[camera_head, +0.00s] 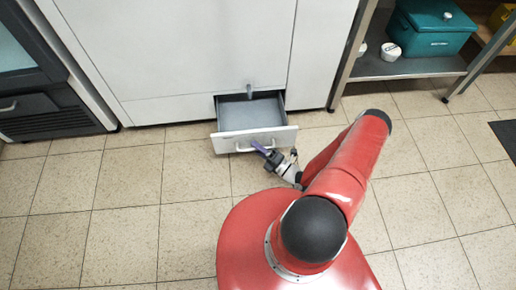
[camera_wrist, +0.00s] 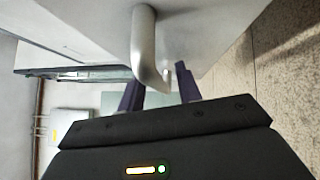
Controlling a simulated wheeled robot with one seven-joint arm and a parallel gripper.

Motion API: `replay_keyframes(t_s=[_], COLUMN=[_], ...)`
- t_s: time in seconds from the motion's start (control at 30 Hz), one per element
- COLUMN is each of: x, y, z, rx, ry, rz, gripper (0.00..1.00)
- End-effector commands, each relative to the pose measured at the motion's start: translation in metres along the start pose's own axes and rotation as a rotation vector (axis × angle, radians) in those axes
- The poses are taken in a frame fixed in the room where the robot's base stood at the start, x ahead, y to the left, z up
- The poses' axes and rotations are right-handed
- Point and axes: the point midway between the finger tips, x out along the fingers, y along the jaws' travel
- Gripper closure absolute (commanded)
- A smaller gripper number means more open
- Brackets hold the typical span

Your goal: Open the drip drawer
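The drip drawer (camera_head: 222,144) is pulled out from the bottom of the white cabinet, and its grey inside shows from above in the head view. Its curved metal handle (camera_wrist: 144,45) is on the front panel. My gripper (camera_head: 258,148) is at the handle in the head view. In the wrist view, the purple fingers of my gripper (camera_wrist: 160,90) are spread apart with a gap between them. The bent end of the handle lies at that gap, and I see no clear grip on it. The exact contact is hard to tell.
The white cabinet (camera_head: 190,50) stands behind the drawer, with a small spout (camera_head: 249,91) above it. A metal shelf (camera_head: 410,67) at right holds a teal box (camera_head: 432,30) and white cups. A dark appliance (camera_head: 45,115) is at left. The tiled floor is clear at left.

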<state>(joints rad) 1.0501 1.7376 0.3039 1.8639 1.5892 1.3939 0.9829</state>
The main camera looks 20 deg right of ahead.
Motion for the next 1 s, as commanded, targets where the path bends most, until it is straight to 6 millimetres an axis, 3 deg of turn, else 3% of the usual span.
replay_keyframes(t_s=[0.17,0.6,1.0], x=[-0.006,-0.071,-0.079], y=[-0.001,-0.001,0.0], z=[0.0,0.001,0.0], rx=[0.0,-0.001,0.0], ry=[-0.001,-0.002,0.0], rz=[-0.001,-0.001,0.0], gripper=[0.66,0.66,0.66])
